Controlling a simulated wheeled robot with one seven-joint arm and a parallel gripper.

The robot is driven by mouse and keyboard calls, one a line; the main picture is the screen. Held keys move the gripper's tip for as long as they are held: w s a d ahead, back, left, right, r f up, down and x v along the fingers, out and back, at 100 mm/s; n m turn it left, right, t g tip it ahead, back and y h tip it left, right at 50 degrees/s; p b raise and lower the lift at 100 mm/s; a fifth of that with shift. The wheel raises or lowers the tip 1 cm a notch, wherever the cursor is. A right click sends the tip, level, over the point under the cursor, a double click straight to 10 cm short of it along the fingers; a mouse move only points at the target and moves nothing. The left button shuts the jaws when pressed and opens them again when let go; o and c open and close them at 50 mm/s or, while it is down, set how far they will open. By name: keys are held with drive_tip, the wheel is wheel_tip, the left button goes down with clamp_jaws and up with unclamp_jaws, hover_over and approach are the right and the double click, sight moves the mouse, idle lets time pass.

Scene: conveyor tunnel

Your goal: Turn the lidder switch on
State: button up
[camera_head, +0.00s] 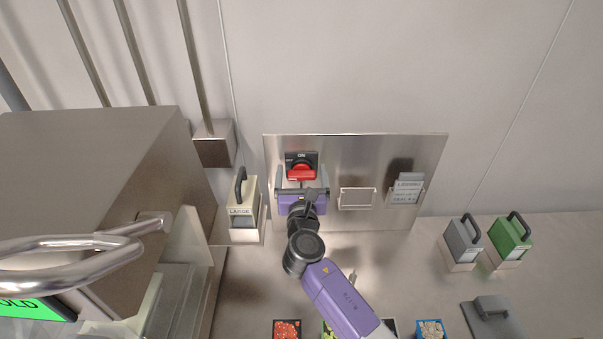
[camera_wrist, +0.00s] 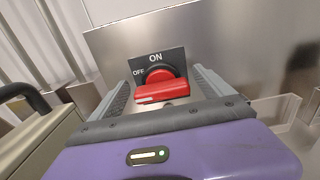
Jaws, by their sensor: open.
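The lidder switch (camera_head: 301,171) is a red rotary knob on a black plate marked ON at the top and OFF at the left. It also shows in the wrist view (camera_wrist: 161,90), where its red handle lies nearly crosswise, its bar roughly level and not upright towards ON. My gripper (camera_head: 302,177) is open and faces the switch, its two grey fingers (camera_wrist: 162,84) one on each side of the handle. A gap shows between the fingers and the handle in the wrist view; whether either fingertip touches the plate I cannot tell.
The switch sits on a steel panel (camera_head: 345,147) with an empty holder (camera_head: 357,198) and a LIDDING card (camera_head: 407,190) to the right. A beige LARGE block (camera_head: 243,207) with a black handle stands close left. Grey (camera_head: 463,241) and green (camera_head: 510,237) blocks stand far right.

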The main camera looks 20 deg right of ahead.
drive_tip(key=c, duration=1.4)
drive_tip(key=shift+o, duration=0.2)
drive_tip(key=shift+m+b, duration=0.3)
drive_tip(key=shift+m, duration=0.1)
drive_tip(key=m+b, duration=0.1)
drive_tip(key=m, duration=0.2)
drive_tip(key=shift+d+f+b, duration=0.15)
drive_tip(key=shift+b, duration=0.25)
drive_tip(key=m+b, duration=0.2)
drive_tip(key=m, duration=0.1)
drive_tip(key=shift+d+f+m, duration=0.1)
drive_tip(key=shift+m, duration=0.2)
drive_tip(key=m+b, duration=0.1)
drive_tip(key=m, duration=0.1)
drive_tip(key=m+b, duration=0.2)
drive_tip(key=m, duration=0.1)
drive_tip(key=shift+s+d+f+b, duration=0.1)
drive_tip(key=shift+d+f+b, duration=0.05)
drive_tip(key=shift+b, duration=0.15)
drive_tip(key=shift+m+b, duration=0.75)
drive_tip(key=shift+m, duration=0.45)
